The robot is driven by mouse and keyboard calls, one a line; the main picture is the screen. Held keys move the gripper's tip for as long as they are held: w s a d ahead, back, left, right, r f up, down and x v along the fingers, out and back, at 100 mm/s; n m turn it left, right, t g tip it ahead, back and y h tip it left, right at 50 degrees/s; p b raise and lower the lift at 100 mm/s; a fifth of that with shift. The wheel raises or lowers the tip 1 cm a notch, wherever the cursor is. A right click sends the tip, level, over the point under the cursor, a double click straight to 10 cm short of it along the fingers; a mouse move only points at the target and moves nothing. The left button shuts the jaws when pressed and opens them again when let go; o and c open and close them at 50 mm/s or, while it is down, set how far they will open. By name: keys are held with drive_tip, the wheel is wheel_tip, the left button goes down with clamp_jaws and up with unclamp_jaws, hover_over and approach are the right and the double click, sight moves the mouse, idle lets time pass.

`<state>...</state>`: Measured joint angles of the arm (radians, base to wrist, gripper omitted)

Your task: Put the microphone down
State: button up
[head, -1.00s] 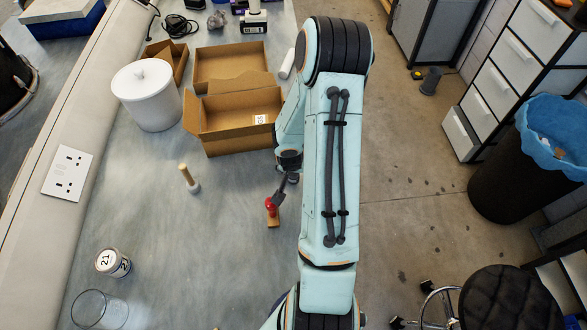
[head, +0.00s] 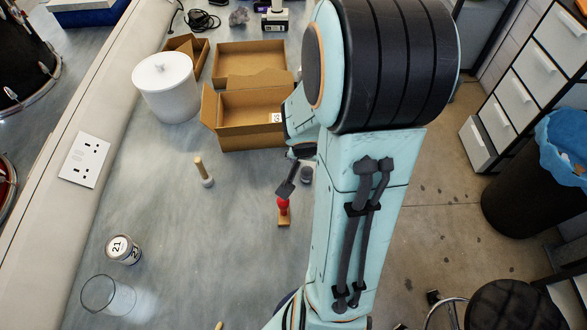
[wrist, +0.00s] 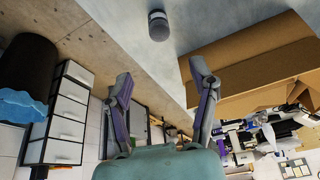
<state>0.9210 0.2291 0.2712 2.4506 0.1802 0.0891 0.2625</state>
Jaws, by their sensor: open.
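A dark, short cylinder with a paler band, likely the microphone (wrist: 158,25), stands on the grey bench beyond my fingertips in the wrist view. It also shows in the head view as a small dark grey shape (head: 307,174) beside my arm. My gripper (wrist: 160,82) is open, with nothing between its two fingers and a gap between it and the cylinder. In the head view, a dark finger of my gripper (head: 286,187) shows just above a red-topped object on a wooden block (head: 283,212); my arm hides the rest.
An open cardboard box (head: 250,138) lies near the gripper. The bench's middle is clear.

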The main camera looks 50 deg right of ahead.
drive_tip(key=s+a+r+n+y, duration=0.1)
drive_tip(key=a+r+n, duration=0.2)
drive_tip(key=a, duration=0.3)
drive_tip(key=s+a+r+n+g+y, duration=0.1)
drive_tip(key=a+r+n, duration=0.15)
drive_tip(key=a, duration=0.35)
drive_tip(key=s+a+r+n+y, duration=0.1)
drive_tip(key=a+r+n, duration=0.2)
drive_tip(key=a, duration=0.3)
drive_tip(key=s+a+r+n+g+y, duration=0.1)
drive_tip(key=s+a+r+n, duration=0.1)
drive_tip(key=s+a+n, duration=0.2)
drive_tip(key=s+a, duration=0.1)
drive_tip(key=s, duration=0.2)
drive_tip(key=shift+a+r+g+y, duration=0.3)
drive_tip(key=shift+a+r+g, duration=0.05)
drive_tip(key=shift+r+g, duration=0.05)
